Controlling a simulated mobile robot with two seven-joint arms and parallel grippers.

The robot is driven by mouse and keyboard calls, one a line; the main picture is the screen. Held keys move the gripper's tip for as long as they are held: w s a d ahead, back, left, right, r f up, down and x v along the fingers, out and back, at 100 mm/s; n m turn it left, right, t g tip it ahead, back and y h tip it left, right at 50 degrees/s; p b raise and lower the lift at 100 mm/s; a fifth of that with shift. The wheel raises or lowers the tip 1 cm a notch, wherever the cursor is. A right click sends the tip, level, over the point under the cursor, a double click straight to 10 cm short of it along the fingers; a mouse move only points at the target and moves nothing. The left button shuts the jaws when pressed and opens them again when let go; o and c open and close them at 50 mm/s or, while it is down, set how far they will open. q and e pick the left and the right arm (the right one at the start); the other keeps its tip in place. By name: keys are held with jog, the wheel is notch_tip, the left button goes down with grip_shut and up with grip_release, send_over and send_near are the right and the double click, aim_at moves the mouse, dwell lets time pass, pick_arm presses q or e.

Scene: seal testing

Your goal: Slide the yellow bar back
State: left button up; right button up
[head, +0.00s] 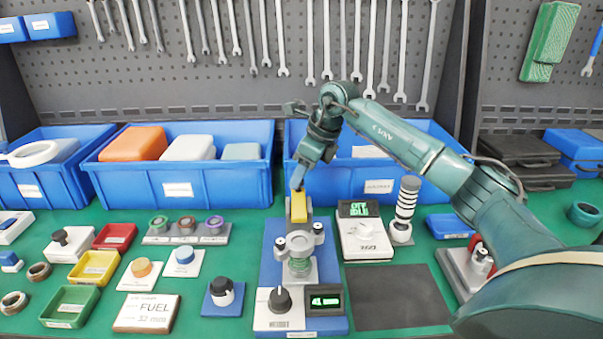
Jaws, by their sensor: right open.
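The yellow bar (298,207) stands at the back of the seal testing device (268,275), behind its round metal clamp and coil. The device has a blue base, a black knob and a small green display at its front. My right gripper (297,184) reaches down from above, its fingertips right at the top of the yellow bar. It is open; whether it touches the bar I cannot tell. My left gripper is not in view.
Blue bins (180,190) line the back of the green table. A white scale-like device (366,240) and a striped post (405,205) stand right of the tester. A dark mat (400,298) lies bare at front right. Small trays and parts fill the left.

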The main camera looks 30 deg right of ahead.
jog(key=shift+o, duration=0.4)
jog(key=shift+s, duration=0.1)
jog(key=v, duration=1.3)
